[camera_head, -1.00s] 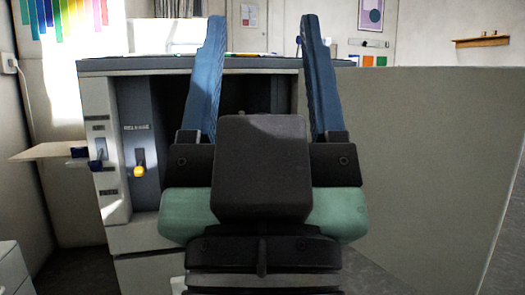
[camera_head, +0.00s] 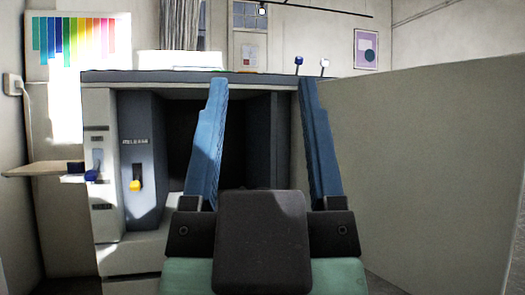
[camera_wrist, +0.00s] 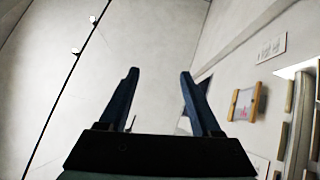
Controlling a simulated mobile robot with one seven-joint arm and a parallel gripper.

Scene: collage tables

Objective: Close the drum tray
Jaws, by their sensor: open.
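A large grey machine (camera_head: 115,215) stands ahead in the head view, with a dark open cavity (camera_head: 245,150) in its front. No drum tray can be clearly told apart; my gripper and arm cover part of the cavity and everything below it. My gripper (camera_head: 262,81) is open and empty, its two blue fingers pointing up in front of the cavity. The wrist view also shows the gripper (camera_wrist: 159,72) with nothing between its fingers. A yellow release knob (camera_head: 135,186) is on the blue-grey panel left of the cavity.
A large flat grey panel (camera_head: 420,165) stands to the right of the cavity. A blue lever knob (camera_head: 90,176) is at the machine's left edge, near a wooden shelf (camera_head: 35,169).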

